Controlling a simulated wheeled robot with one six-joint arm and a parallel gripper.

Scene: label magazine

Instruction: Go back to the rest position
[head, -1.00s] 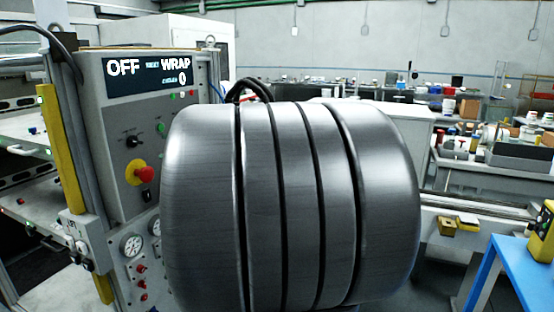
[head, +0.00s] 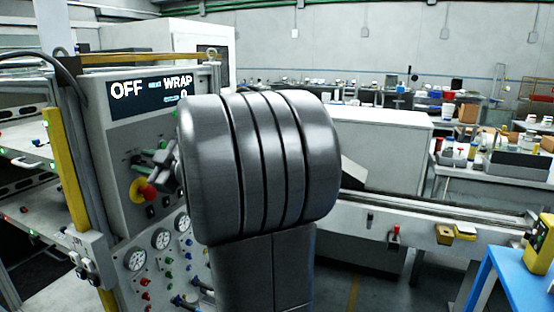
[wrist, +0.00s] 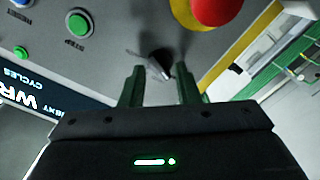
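My gripper (head: 143,162) is at the front of the control panel (head: 118,110), partly hidden behind my own dark arm in the head view. In the wrist view, my gripper (wrist: 159,72) has its two green fingers apart, with a gap between them. A black selector knob (wrist: 160,60) shows just beyond the fingertips, roughly in line with the gap. I cannot tell whether the fingers touch it. The display (head: 150,90) reads OFF, with WRAP at the right.
A red button with a yellow ring (head: 147,193) is close below the gripper; it also shows in the wrist view (wrist: 214,10). A green button (wrist: 78,23) is nearby. Gauges (head: 160,238) are lower down. A blue table (head: 520,275) stands at right.

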